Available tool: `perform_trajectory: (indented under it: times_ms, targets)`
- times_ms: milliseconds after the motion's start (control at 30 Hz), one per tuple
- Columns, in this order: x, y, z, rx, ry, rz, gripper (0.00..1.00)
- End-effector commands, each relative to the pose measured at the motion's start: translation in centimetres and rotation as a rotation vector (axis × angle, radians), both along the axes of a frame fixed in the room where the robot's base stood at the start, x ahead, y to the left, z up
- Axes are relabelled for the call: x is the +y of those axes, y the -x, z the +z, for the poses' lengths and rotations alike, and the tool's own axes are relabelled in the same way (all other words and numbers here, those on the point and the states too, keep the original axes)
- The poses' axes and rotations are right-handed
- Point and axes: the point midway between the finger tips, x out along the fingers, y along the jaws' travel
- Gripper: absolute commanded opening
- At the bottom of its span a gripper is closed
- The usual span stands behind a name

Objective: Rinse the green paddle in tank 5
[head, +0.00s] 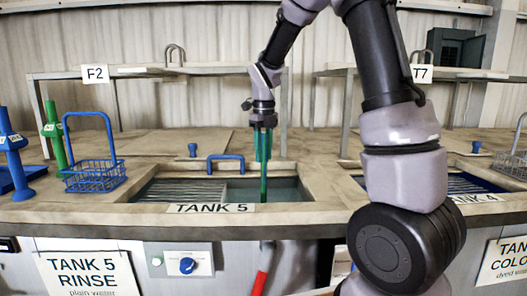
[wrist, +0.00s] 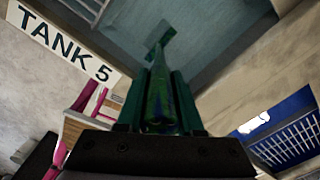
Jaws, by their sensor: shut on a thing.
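My gripper (head: 263,140) is shut on the handle of the green paddle (head: 264,178), which hangs nearly upright over the right part of tank 5 (head: 177,208). In the wrist view, my gripper (wrist: 160,100) has one finger on each side of the green paddle (wrist: 158,88). The paddle's flat end points away from the fingers, toward the grey-blue basin of tank 5 (wrist: 215,45). I cannot tell whether its lower end is under the water.
A blue wire basket (head: 95,178), a green-handled stand (head: 55,135) and a blue one (head: 12,150) stand to the left. A blue handle (head: 226,158) is behind the basin. Tank 4 (head: 472,199) lies right, partly behind my arm. A red lever (head: 261,282) hangs in front.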

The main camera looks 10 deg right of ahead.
Motion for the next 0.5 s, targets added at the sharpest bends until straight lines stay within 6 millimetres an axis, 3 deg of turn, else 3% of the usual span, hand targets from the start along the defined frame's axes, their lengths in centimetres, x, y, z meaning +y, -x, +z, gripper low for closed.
perform_trajectory:
  times_ms: [500]
  targets:
    - [-2.4, 0.4, 0.1, -0.001, 0.000, -0.002, 0.00]
